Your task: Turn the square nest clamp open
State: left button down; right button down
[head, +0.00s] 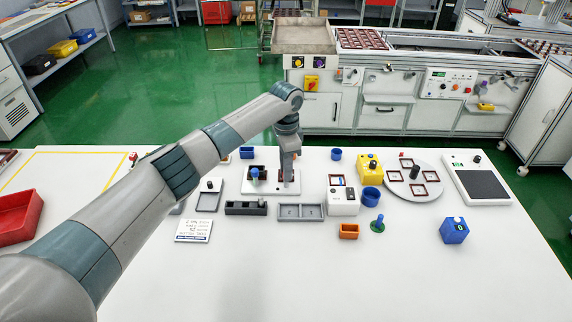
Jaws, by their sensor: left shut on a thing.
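A white fixture plate (262,190) lies on the table near its back edge, left of the picture's middle. A dark square nest with a blue and green knob-like part (255,174) is at its left side. My left gripper (289,183) points down over the plate's right side, beside a dark red square part. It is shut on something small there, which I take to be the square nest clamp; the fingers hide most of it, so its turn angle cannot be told. My right gripper is not in view.
A white box (342,204), a blue cup (371,196) and a yellow device (369,166) stand to the right. The table's front is clear.

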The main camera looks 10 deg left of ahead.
pick_arm(q)
jog(key=m+p, duration=0.1)
jog(key=m, duration=0.2)
jog(key=shift+r+m, duration=0.1)
jog(key=shift+m, duration=0.3)
jog(key=m, duration=0.4)
jog(key=shift+m, duration=0.4)
jog(key=shift+w, duration=0.1)
jog(key=c, duration=1.6)
grip_release()
